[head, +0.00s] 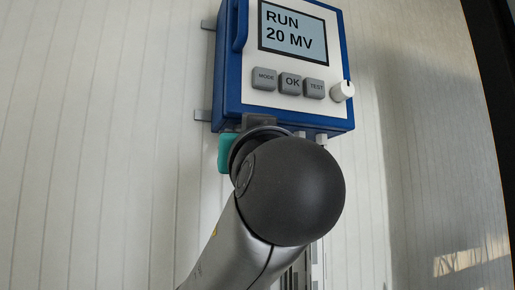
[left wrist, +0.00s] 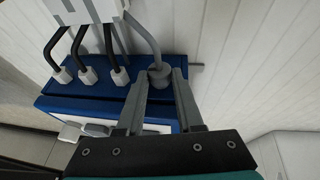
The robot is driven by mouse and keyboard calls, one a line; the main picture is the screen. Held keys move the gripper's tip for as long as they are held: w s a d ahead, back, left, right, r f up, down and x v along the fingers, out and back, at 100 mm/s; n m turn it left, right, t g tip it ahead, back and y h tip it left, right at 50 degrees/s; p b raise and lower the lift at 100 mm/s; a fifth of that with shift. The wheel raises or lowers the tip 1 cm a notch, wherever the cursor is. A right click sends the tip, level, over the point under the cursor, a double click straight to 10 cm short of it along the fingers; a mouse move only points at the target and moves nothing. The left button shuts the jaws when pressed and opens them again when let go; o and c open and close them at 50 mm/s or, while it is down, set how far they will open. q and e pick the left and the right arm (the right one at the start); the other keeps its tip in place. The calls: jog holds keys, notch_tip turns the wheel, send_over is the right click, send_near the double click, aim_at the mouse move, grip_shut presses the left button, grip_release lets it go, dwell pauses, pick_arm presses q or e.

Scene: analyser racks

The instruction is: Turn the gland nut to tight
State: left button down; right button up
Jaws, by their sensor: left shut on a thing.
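The gland nut (left wrist: 160,76) is a grey round nut on the underside of the blue analyser box (left wrist: 75,96), with a grey cable running out of it. My left gripper (left wrist: 164,80) has one finger on each side of the nut and is shut on it. I cannot tell from these views how far the nut is turned. My right gripper is not in view.
The analyser (head: 230,95) on the pale panelled wall shows "RUN 20 MV" on its screen (head: 292,32). It has grey buttons and a white knob (head: 342,91). Several pale glands with black cables (left wrist: 88,75) sit beside the nut, leading to a white trunking (left wrist: 85,10).

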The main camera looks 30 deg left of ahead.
pick_arm(q)
jog(key=shift+w+f+g, duration=0.1)
jog(key=shift+f+g, duration=0.05)
jog(key=shift+g, duration=0.15)
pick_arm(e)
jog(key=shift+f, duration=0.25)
pick_arm(q)
jog(key=c, duration=0.5)
grip_release()
jog(key=shift+c, duration=0.2)
